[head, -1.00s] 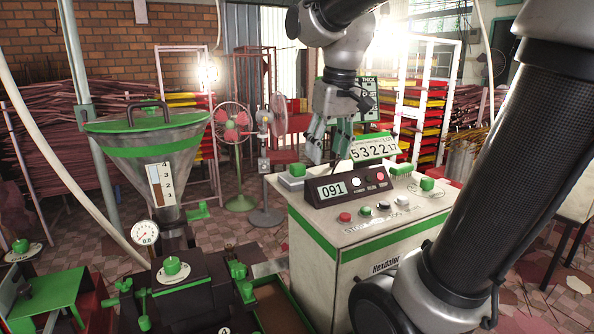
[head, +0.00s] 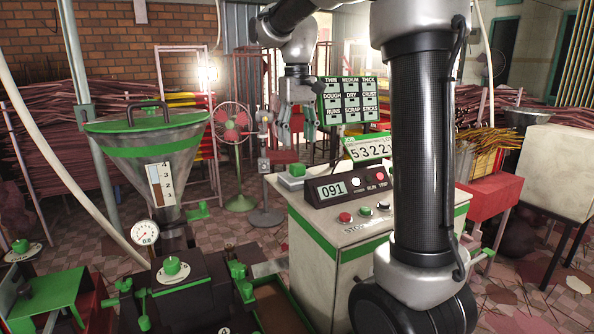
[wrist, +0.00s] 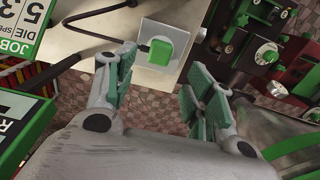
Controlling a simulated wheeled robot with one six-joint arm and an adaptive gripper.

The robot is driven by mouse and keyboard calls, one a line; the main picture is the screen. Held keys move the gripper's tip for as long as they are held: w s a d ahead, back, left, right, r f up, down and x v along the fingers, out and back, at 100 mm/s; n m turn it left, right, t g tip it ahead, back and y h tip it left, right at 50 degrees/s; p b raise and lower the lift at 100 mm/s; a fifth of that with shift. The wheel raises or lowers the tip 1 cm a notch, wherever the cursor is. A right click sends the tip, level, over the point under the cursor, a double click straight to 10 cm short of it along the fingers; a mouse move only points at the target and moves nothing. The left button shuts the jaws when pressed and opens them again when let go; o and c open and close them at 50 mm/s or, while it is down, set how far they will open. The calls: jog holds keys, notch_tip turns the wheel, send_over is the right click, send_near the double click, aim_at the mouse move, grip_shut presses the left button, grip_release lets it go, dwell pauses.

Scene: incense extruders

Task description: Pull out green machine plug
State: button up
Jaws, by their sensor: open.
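The green plug (head: 297,169) is a small green block on a pale square plate at the back left corner of the white control cabinet's top (head: 320,228). In the wrist view the green plug (wrist: 160,51) sits on its plate with a dark cable running up to it from the left. My gripper (head: 297,128) is open and empty, pointing down, above and behind the plug in the head view. In the wrist view my gripper (wrist: 158,80) has its teal finger pads apart, with the plug just beyond the gap between them. No contact with the plug shows.
The cabinet carries a display box (head: 340,189) reading 091 and a number sign (head: 368,148). A menu board (head: 348,98) stands close right of my gripper. A funnel hopper (head: 150,165) stands left. My arm hides the cabinet's right side.

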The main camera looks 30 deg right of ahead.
aim_at(297, 164)
jog(key=shift+f, duration=4.3)
grip_shut()
jog(key=shift+r, duration=3.05)
